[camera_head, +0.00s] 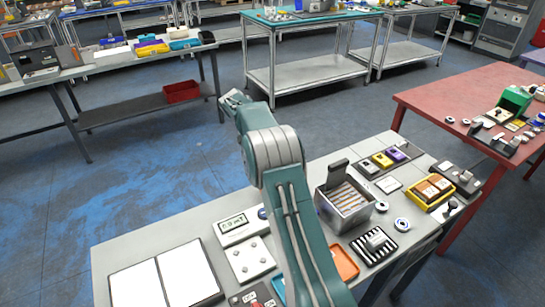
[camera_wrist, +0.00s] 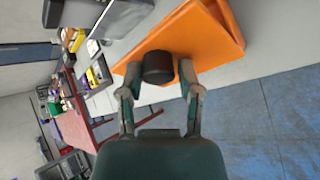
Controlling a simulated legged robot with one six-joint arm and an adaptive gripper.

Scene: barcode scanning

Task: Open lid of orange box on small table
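The orange box (camera_wrist: 205,35) shows in the wrist view, with a dark round knob (camera_wrist: 157,66) standing out from its near face. My gripper (camera_wrist: 157,70) is open, with one finger on each side of the knob. A gap shows beside the knob, and I cannot tell whether either finger touches it. No lid opening is visible in this view. In the head view, orange surfaces (camera_head: 343,262) show beside my arm on the small grey table (camera_head: 130,255). My arm hides the middle of that area and the gripper's fingertips cannot be made out there.
A metal bin (camera_head: 347,205) with upright contents stands right of my arm. A white label device (camera_head: 240,227), white panels (camera_head: 165,280) and a yellow tray (camera_head: 430,190) share the table. A red table (camera_head: 440,100) stands at right. Blue floor (camera_head: 150,190) lies open beyond.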

